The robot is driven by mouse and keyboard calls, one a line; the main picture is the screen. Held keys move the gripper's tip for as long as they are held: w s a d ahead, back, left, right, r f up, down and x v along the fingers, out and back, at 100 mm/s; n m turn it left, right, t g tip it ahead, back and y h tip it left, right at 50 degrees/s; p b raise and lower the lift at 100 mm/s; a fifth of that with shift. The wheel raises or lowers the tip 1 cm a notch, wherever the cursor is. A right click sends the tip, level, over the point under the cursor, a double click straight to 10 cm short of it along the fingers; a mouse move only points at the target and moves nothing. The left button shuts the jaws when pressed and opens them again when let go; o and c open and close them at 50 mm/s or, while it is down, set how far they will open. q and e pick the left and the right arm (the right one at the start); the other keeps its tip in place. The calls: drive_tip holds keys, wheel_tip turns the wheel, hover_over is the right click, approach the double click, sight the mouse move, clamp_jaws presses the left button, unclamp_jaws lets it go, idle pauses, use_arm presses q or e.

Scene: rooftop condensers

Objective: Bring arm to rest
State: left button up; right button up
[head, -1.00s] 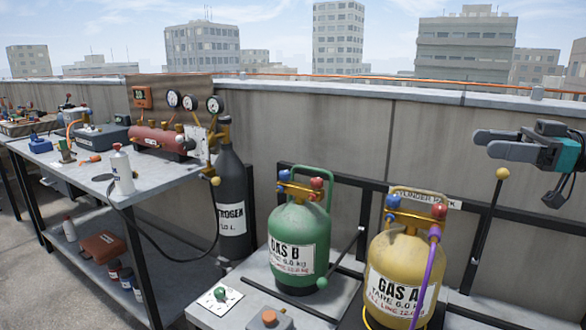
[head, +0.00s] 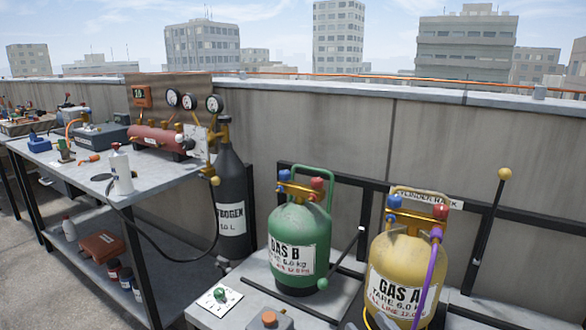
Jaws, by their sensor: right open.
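Neither of my grippers shows clearly in the head view now. The right side of the picture, in front of the parapet wall (head: 540,150), is clear of my right arm. The green GAS B cylinder (head: 299,225) and the yellow GAS A cylinder (head: 407,258) stand upright on the grey platform at the front. A purple hose (head: 428,275) hangs from the valve of GAS A. A lever with a yellow ball (head: 505,174) stands raised to the right of GAS A.
A workbench (head: 95,180) at left carries a red manifold (head: 160,137), gauges and a white bottle (head: 121,170). A dark nitrogen cylinder (head: 232,195) stands beside it. A black rack rail (head: 540,237) runs along the wall.

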drive_tip(key=s+f+m+g+h, duration=0.1)
drive_tip(key=s+f+g+h, duration=0.15)
drive_tip(key=s+f, duration=0.4)
drive_tip(key=s+f+g+h, duration=0.2)
drive_tip(key=s+f+g, duration=0.15)
drive_tip(key=s, duration=0.55)
use_arm(q)
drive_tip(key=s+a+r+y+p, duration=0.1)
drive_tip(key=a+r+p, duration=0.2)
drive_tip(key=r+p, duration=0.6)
drive_tip(key=p, duration=0.4)
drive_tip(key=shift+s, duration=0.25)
use_arm(e)
drive_tip(key=s+d+r+h, duration=0.1)
drive_tip(key=s+d+r, duration=0.2)
drive_tip(key=r, duration=0.5)
drive_tip(key=shift+d+r, duration=0.15)
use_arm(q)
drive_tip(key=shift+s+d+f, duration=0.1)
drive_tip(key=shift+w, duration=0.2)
